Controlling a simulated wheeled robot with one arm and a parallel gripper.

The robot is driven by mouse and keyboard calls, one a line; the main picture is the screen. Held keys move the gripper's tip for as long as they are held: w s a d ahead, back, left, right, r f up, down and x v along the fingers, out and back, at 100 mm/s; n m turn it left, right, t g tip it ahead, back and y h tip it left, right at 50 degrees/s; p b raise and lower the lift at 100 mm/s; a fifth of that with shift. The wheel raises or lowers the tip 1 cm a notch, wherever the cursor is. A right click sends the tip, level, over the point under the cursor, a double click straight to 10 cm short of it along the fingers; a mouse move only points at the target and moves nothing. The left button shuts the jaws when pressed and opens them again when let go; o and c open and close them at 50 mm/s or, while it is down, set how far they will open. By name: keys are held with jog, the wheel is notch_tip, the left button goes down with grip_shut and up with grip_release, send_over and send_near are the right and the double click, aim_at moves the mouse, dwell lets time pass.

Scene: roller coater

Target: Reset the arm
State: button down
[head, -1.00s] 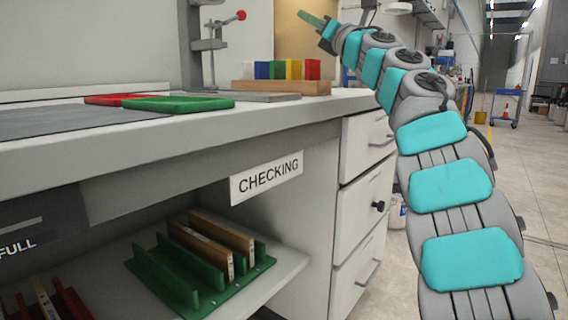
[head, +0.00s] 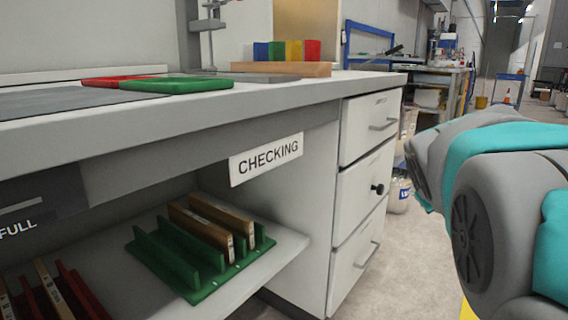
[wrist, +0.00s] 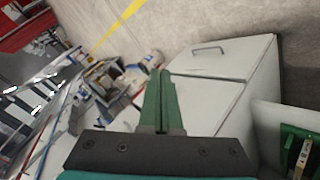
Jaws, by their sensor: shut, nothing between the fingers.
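My gripper (wrist: 161,105) shows in the wrist view, with its two green fingers together and nothing between them. It points over the floor toward the white drawer cabinet (wrist: 215,95), apart from it as far as I can tell. The gripper itself is out of the head view.
The white workbench (head: 200,110) holds a red tray (head: 100,82), a green tray (head: 165,85) and coloured blocks (head: 287,50) on a wooden base. Below, a green rack (head: 190,270) holds wooden pieces on a shelf. A white bucket (head: 400,195) stands beyond the drawers. Floor (head: 400,260) between drawers and arm is clear.

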jog(key=s+a+f+m+g+y, duration=0.1)
jog(key=s+a+f+g+y, duration=0.15)
jog(key=s+a+f, duration=0.65)
jog(key=s+a+f+m+g+y, duration=0.15)
jog(key=s+f+g, duration=0.35)
jog(key=s, duration=0.8)
jog(key=s+a+f+m+g+y, duration=0.1)
jog(key=s+a+f+g+y, duration=0.15)
jog(key=s+a+f, duration=0.55)
jog(key=s+d+r+p, duration=0.2)
jog(key=s+r+p, duration=0.1)
jog(key=r+p, duration=1)
jog(key=shift+r+h+p, duration=0.35)
jog(key=shift+r+p, duration=0.05)
jog(key=shift+p, duration=0.45)
jog(key=shift+w, duration=0.1)
